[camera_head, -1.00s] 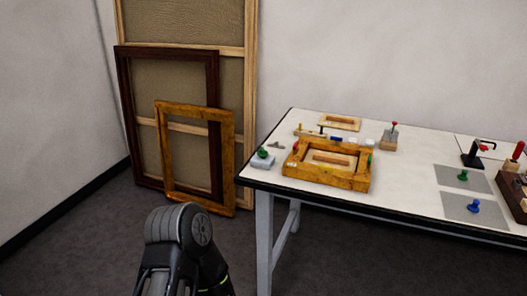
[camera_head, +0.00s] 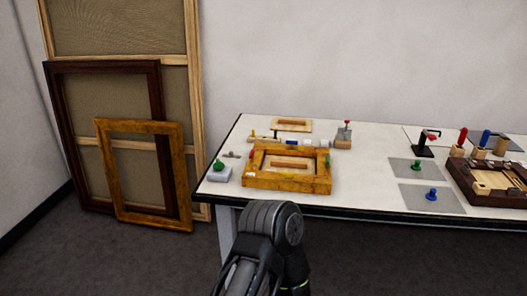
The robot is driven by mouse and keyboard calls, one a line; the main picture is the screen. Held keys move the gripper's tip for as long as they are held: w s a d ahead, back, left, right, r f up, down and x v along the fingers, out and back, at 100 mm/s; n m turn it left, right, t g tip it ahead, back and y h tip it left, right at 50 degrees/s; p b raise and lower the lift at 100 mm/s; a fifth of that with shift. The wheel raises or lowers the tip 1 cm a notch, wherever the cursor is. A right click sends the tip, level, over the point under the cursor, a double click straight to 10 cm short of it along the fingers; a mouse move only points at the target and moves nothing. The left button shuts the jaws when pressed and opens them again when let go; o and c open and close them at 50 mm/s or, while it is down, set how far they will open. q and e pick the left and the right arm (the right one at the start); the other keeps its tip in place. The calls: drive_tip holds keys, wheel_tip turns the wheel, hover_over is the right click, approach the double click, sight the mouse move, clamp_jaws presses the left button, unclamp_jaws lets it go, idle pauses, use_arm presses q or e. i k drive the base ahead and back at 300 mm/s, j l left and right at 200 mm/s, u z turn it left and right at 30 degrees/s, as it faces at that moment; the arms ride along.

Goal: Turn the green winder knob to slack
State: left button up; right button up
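One green knob (camera_head: 219,165) stands on a small grey block (camera_head: 218,175) at the table's front left corner. A second green knob (camera_head: 416,168) stands on a grey mat at the right. A small green piece (camera_head: 327,161) shows at the right side of the gilt wooden frame (camera_head: 288,182) on the table. I cannot tell from this view which is the winder knob, nor its setting. A dark jointed link of my arm rises at the bottom centre, in front of the table edge. No gripper fingertips are clearly visible.
The white table (camera_head: 370,175) also holds a red-handled tool (camera_head: 345,130), a blue knob (camera_head: 431,194), a black stand (camera_head: 424,148) and a dark wooden tray (camera_head: 462,182). Large frames (camera_head: 140,215) lean on the wall at the left. Grey floor is clear before the table.

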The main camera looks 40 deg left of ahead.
sight(218, 166)
drive_tip(key=j+z, duration=0.2)
drive_tip(key=j, duration=0.25)
drive_tip(key=j+z, duration=0.25)
drive_tip(key=j, duration=0.25)
drive_tip(key=k+j+z, duration=0.2)
drive_tip(key=j, duration=0.2)
drive_tip(key=j+z, duration=0.25)
drive_tip(key=j, duration=0.25)
drive_tip(key=k+j+z, duration=0.2)
drive_tip(key=j, duration=0.2)
drive_tip(key=k+j, duration=0.15)
drive_tip(key=j, duration=0.25)
drive_tip(key=k+j, duration=0.15)
drive_tip(key=j, duration=0.25)
drive_tip(key=k+j, duration=0.2)
drive_tip(key=j, duration=0.2)
drive_tip(key=k+j+z, duration=0.1)
drive_tip(key=j, duration=0.35)
drive_tip(key=k+j, duration=0.2)
drive_tip(key=j, duration=0.2)
drive_tip(key=k+j, duration=0.2)
drive_tip(key=j, duration=0.2)
